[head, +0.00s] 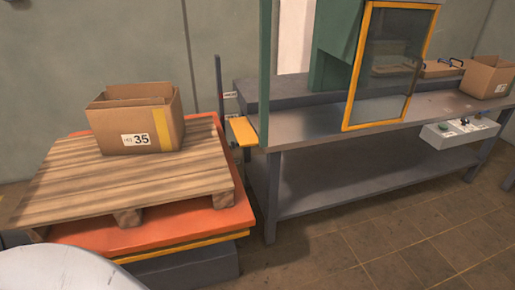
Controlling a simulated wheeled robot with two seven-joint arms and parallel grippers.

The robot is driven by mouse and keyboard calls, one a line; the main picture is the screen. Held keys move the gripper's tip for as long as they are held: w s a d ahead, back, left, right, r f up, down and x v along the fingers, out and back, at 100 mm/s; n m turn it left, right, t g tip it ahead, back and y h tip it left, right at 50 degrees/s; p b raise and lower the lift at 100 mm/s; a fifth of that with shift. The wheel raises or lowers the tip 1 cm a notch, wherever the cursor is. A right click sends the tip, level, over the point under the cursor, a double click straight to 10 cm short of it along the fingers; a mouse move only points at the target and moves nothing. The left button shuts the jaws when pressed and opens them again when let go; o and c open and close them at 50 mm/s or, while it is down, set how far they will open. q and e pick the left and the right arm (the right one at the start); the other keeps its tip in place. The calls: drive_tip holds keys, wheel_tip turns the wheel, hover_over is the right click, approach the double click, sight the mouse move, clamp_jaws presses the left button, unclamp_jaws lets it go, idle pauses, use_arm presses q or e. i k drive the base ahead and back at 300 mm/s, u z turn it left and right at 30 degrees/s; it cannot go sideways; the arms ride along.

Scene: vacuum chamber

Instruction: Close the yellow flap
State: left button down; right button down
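A small solid yellow flap-like plate (243,131) sticks out at the left end of the grey workbench (300,135), beside a green post. A yellow-framed clear panel (347,105) stands upright at the front of the green machine (335,45) on the bench, set at an angle. I cannot tell for sure which of the two is the task's yellow flap. Neither of my grippers is in view.
An open cardboard box (120,138) sits on a wooden pallet (70,190) on an orange lift table (200,228) at left. A control box (458,132) hangs on the bench front. Another carton (484,78) stands far right. The floor at front right is clear.

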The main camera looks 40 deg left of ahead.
sight(246, 134)
drive_tip(key=i, duration=0.95)
drive_tip(key=u, duration=2.9)
